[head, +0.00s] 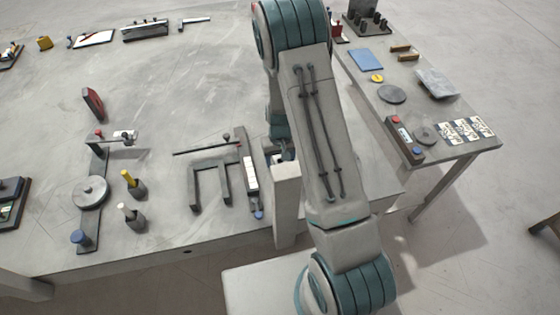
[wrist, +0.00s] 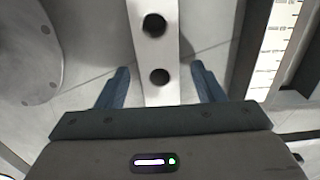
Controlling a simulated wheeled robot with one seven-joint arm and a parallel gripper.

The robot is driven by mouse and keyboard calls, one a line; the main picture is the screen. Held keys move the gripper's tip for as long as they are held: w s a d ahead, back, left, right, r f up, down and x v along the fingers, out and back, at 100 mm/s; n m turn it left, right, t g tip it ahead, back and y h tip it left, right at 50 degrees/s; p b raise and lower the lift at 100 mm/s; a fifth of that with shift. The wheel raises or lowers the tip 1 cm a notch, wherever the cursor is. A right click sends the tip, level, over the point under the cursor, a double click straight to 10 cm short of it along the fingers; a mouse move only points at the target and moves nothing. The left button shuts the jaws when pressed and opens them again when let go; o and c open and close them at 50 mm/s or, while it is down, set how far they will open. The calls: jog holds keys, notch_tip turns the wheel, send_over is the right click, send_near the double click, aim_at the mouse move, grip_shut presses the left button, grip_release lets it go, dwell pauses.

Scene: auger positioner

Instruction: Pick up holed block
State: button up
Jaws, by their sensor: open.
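The holed block (wrist: 152,50) is a pale, long, narrow piece with two dark round holes in its face. It shows in the upper middle of the wrist view and runs out of the top edge. My gripper (wrist: 160,68) is open, with one blue-grey finger on each side of the block and a visible gap on both sides. The block's lower end is hidden behind the gripper body. In the head view my arm covers most of the gripper, and I cannot clearly make out the holed block there.
A dark U-shaped frame (head: 194,184) and a white scale strip (head: 250,173) lie left of my gripper; the strip also shows in the wrist view (wrist: 272,55). Pegs, including a yellow-topped one (head: 136,186), stand further left. A side table (head: 470,152) holds several parts. The table's middle is clear.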

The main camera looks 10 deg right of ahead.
jog(key=shift+f, duration=0.35)
grip_shut()
jog(key=shift+r, duration=0.1)
jog(key=shift+w+r, duration=0.1)
jog(key=shift+r, duration=0.1)
